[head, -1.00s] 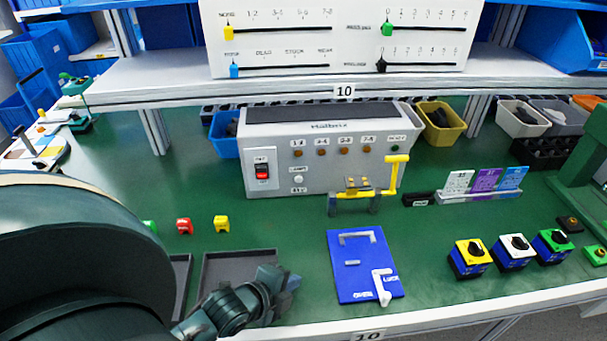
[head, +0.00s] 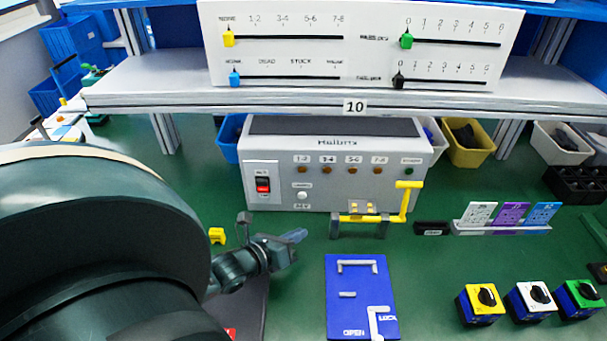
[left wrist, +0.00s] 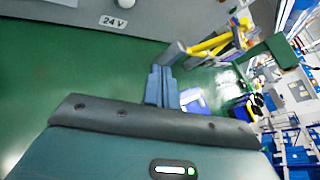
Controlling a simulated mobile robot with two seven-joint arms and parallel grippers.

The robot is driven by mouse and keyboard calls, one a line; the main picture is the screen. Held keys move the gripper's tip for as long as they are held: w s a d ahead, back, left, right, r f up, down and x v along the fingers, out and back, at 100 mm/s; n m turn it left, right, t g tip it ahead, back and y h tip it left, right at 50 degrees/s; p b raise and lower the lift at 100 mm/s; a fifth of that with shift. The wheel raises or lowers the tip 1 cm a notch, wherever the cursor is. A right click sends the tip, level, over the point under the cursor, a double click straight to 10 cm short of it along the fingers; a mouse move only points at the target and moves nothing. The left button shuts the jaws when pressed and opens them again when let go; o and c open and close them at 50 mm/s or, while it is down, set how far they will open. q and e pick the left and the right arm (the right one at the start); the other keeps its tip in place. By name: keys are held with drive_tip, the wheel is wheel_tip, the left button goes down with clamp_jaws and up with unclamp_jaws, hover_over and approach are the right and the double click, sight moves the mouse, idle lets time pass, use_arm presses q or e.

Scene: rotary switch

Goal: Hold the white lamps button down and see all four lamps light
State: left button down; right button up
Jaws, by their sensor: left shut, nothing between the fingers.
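The white lamps button (head: 302,196) is on the front of the grey box (head: 345,188), right of the red rocker switch (head: 263,184). A row of brownish-orange lamps (head: 327,170) runs along the top of that front, and they look dull. My left gripper (head: 298,236) is shut and empty, in front of and below the button, apart from it. My right gripper is not in view.
A yellow handle (head: 405,205) on a low stand is just right of my gripper, before the box. A blue plate (head: 347,308) lies nearer, with yellow, white and green knob boxes (head: 531,300) to the right. A shelf edge (head: 430,106) overhangs the box.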

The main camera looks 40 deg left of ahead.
sight(302, 196)
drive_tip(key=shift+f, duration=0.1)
